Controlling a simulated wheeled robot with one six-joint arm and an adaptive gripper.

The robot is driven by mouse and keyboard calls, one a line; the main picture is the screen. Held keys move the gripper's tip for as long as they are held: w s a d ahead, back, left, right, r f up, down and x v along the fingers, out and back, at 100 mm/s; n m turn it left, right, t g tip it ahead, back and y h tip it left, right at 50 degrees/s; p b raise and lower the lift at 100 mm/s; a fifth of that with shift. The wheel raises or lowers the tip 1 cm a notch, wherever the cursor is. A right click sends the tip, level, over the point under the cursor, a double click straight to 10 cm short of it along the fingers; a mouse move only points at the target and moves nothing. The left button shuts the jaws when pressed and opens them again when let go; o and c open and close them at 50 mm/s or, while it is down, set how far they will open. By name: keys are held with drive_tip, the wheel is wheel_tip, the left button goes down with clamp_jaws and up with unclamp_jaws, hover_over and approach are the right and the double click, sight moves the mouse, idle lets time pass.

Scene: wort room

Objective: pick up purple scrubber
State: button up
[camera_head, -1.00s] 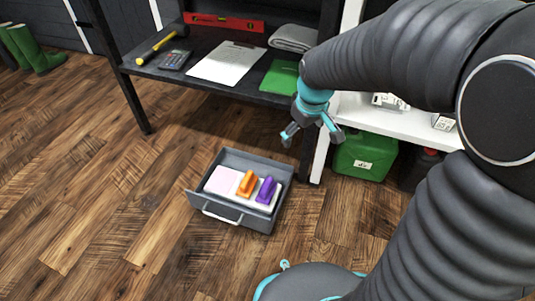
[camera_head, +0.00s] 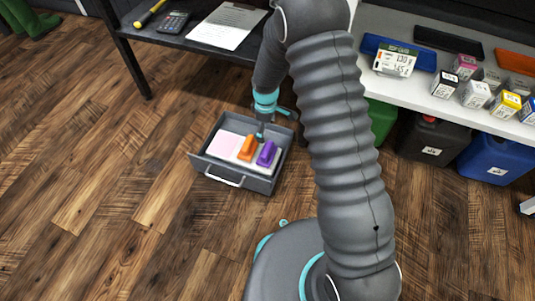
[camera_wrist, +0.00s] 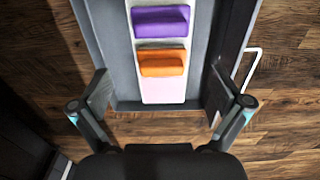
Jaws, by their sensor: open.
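The purple scrubber (camera_head: 266,153) lies in an open grey drawer box (camera_head: 200,163) on the floor, at the right end of a row. The orange scrubber (camera_head: 247,147) lies beside it, to its left. In the wrist view the purple scrubber (camera_wrist: 160,21) is near the top, beyond the orange scrubber (camera_wrist: 162,63). My gripper (camera_head: 261,136) is above the drawer, close to the back of both scrubbers. In the wrist view my gripper (camera_wrist: 160,108) is open and empty, its fingers wide apart. Neither finger appears to touch a scrubber.
A pink pad (camera_head: 224,142) lies at the drawer's left end. The drawer has a white handle (camera_head: 224,180) at its front. A dark desk (camera_head: 190,45) stands behind. A white shelf (camera_head: 412,90) with several small boxes is at right. Wooden floor is free at left.

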sight(267, 148)
drive_tip(key=f, duration=0.6)
drive_tip(key=f+b, duration=0.1)
drive_tip(key=f, duration=0.5)
drive_tip(key=shift+s+d+f, duration=0.15)
drive_tip(key=shift+d+f, duration=0.05)
drive_tip(key=shift+f, duration=0.15)
drive_tip(key=c, duration=0.9)
drive_tip(key=shift+r, duration=0.1)
drive_tip(key=shift+r, duration=0.5)
drive_tip(key=r, duration=0.2)
drive_tip(key=d+r, duration=0.1)
drive_tip(key=r, duration=0.1)
drive_tip(key=shift+s, duration=0.3)
drive_tip(key=s+d+r, duration=0.2)
drive_tip(key=d, duration=0.1)
drive_tip(key=s+d+r, duration=0.2)
drive_tip(key=d, duration=0.1)
drive_tip(key=s+d+r+p, duration=0.1)
drive_tip(key=d+r, duration=0.1)
drive_tip(key=shift+s+d, duration=0.4)
